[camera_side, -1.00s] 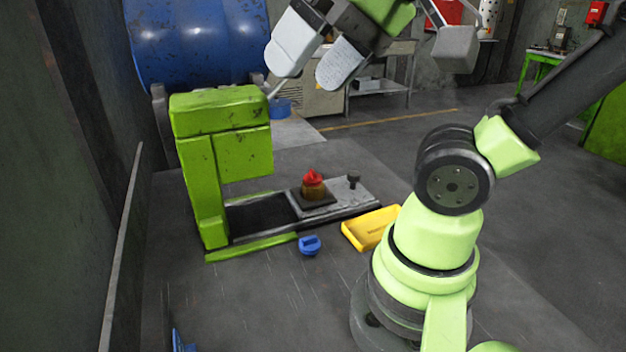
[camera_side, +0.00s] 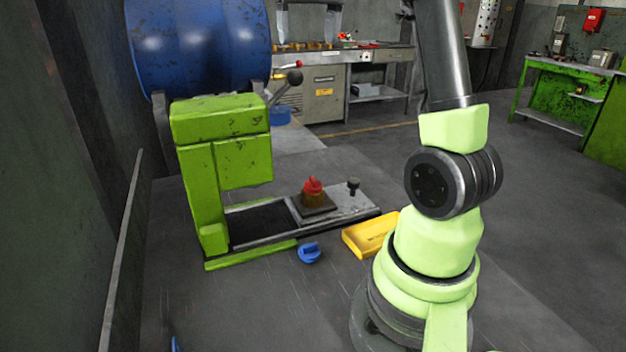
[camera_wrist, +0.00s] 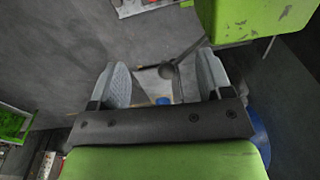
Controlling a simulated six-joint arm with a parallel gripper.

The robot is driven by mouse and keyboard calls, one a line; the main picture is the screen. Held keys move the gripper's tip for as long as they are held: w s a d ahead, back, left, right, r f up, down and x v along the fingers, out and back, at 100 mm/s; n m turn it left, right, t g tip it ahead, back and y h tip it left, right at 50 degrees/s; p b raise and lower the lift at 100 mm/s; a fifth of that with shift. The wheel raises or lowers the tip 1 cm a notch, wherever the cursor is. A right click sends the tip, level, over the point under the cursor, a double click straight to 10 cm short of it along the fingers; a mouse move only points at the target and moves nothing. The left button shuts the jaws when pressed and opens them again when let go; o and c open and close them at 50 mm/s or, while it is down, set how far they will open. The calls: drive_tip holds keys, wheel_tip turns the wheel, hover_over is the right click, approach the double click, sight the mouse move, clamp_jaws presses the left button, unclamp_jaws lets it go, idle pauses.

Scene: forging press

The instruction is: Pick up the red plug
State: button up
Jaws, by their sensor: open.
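The red plug (camera_side: 312,186) stands upright in a brown-gold holder (camera_side: 313,200) on the dark square pad of the press bed in the side view. My gripper (camera_side: 307,36) is at the top edge of the side view, high above and behind the plug, with only its two grey fingers partly showing. In the wrist view my gripper (camera_wrist: 163,62) has its fingers spread wide with nothing between their tips. The plug is not clearly seen in the wrist view.
The green press (camera_side: 220,140) and its black-knobbed lever (camera_side: 290,82) stand left of the plug. A short black knob (camera_side: 353,186) is on the bed. A blue plug (camera_side: 309,253) and yellow tray (camera_side: 371,235) lie in front. A bench (camera_side: 340,58) stands behind.

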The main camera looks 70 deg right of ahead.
drive_tip(key=d+f, duration=0.2)
drive_tip(key=d, duration=0.1)
hover_over(314, 181)
drive_tip(key=shift+m+g, duration=0.3)
drive_tip(key=shift+m, duration=0.1)
drive_tip(key=f, duration=2.2)
drive_tip(key=shift+s+f, duration=0.2)
drive_tip(key=shift+f, duration=0.1)
drive_tip(key=shift+w+f, duration=0.2)
drive_tip(key=shift+f, duration=2.85)
drive_tip(key=c, duration=0.9)
